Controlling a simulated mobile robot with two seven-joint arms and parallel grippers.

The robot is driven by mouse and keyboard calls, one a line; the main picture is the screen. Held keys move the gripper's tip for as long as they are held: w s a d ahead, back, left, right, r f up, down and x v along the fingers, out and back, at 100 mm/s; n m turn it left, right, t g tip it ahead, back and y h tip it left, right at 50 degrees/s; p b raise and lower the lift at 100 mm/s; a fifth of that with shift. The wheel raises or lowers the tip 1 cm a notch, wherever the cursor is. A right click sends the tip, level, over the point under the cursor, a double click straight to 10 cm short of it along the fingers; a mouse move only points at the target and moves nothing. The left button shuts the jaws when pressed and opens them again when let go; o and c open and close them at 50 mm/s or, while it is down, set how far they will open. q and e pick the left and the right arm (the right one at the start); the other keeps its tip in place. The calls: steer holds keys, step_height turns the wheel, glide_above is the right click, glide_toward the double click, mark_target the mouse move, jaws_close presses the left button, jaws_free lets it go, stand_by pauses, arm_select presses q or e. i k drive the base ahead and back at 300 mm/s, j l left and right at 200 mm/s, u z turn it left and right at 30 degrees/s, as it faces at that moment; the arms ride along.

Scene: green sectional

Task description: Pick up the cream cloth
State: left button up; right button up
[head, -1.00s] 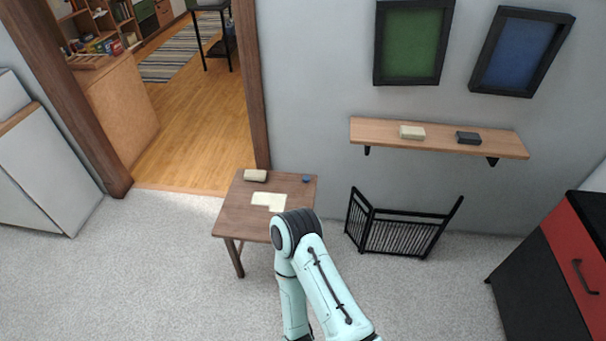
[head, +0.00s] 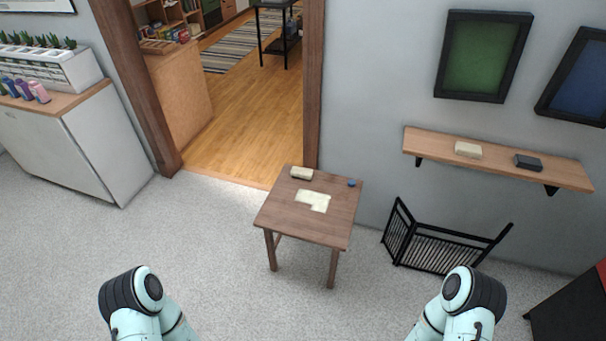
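A cream cloth (head: 313,200) lies flat on a small brown wooden table (head: 290,219) near the middle of the head view. Its outline is irregular, with a step along its edge. A cream block-like object (head: 301,173) and a small blue object (head: 351,183) sit along the table's back edge. Parts of my two arms show at the bottom left and bottom right, well apart from the table. Neither of my grippers is in view.
A white cabinet (head: 75,150) is at the left. A doorway opens behind the table. Carpet in front of the table is clear.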

mark_target(297, 172)
steer(key=k, duration=0.35)
steer(key=k+z, duration=0.15)
steer(key=z, duration=0.35)
steer(key=k+l+z, duration=0.1)
steer(key=z, duration=2.25)
steer(key=k+j+z, duration=0.15)
steer(key=j+z, duration=0.15)
steer(key=k+j+z, duration=0.3)
steer(key=k+j, duration=0.25)
steer(key=j, duration=0.2)
steer(key=k+j, duration=0.2)
steer(key=j, duration=0.2)
steer(key=k+j, duration=0.25)
steer(key=j, duration=0.2)
steer(key=k+j, duration=0.2)
steer(key=j, duration=0.2)
steer(key=k+j, duration=0.25)
steer(key=j, duration=0.2)
steer(key=k+j, duration=0.2)
steer(key=j, duration=0.2)
steer(key=k+j, duration=0.25)
steer(key=j, duration=0.2)
